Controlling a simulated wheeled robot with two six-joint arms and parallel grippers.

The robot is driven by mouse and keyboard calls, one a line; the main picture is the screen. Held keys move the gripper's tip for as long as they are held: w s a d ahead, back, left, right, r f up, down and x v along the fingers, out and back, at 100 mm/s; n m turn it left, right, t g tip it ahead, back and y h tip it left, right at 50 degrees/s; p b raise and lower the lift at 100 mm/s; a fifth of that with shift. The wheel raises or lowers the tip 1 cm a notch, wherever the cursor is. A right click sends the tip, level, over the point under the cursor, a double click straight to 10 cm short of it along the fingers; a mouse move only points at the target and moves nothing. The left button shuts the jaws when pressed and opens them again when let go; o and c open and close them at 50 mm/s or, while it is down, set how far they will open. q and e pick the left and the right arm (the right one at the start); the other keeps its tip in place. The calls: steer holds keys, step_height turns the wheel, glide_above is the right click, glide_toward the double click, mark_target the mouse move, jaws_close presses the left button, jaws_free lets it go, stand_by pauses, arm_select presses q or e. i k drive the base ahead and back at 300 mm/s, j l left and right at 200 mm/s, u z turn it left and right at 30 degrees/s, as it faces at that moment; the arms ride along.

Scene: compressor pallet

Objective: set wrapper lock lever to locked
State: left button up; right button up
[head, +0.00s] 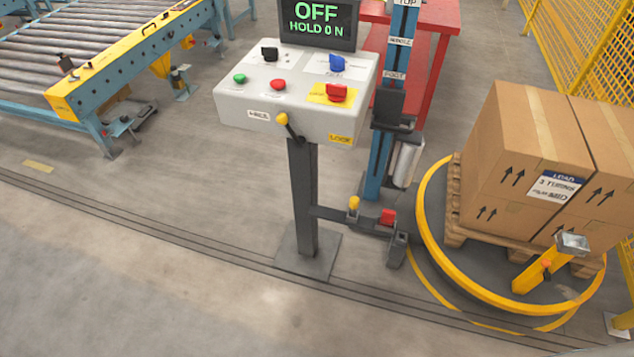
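The lock lever (288,126), a short dark lever with a yellow knob, sits at the lower front edge of the grey control box (230,105). Its knob end tilts up and left, toward a small white label (258,116) that seems to read FREE. A yellow label (340,139) that seems to read LOCK is at the right of the same front face, away from the knob. Neither of my grippers shows in the head view.
The box top has green, red and blue controls, with a display (318,24) reading OFF, HOLD 0 N. A blue mast (378,150) stands close right, before a yellow ring (433,235) around boxes (520,130). A roller conveyor (85,60) is left. Floor in front is clear.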

mark_target(283, 118)
steer(key=i+j+z, duration=0.35)
steer(key=j, duration=0.3)
steer(key=i+j+z, duration=0.2)
steer(key=j, duration=0.15)
steer(key=j+z, duration=0.15)
steer(key=j, duration=0.2)
